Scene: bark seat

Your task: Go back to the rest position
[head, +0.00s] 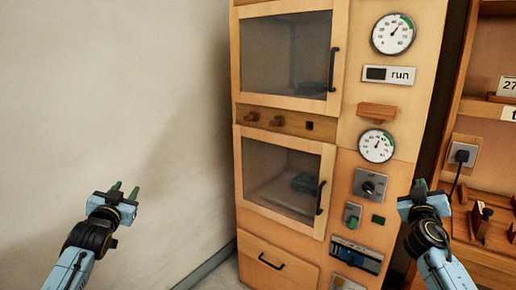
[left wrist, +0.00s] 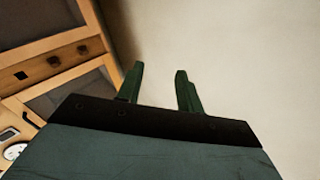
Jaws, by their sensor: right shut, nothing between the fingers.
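My left gripper (head: 125,190) is raised in front of the bare wall at the left of the head view. Its two green fingers stand apart with nothing between them, and the left wrist view shows the same gap (left wrist: 159,80). My right gripper (head: 420,186) is at the right of the head view, in front of the cabinet's right edge. Its fingers are shut and hold nothing. Both grippers are apart from the wooden cabinet (head: 275,234).
The cabinet has an upper glazed door (head: 285,50), a lower glazed door (head: 275,165) and a drawer (head: 270,262), all closed. Gauges and a switch panel (head: 370,185) line its right side. Shelves with a plugged socket (head: 462,154) stand at far right. The wall (head: 100,90) is bare.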

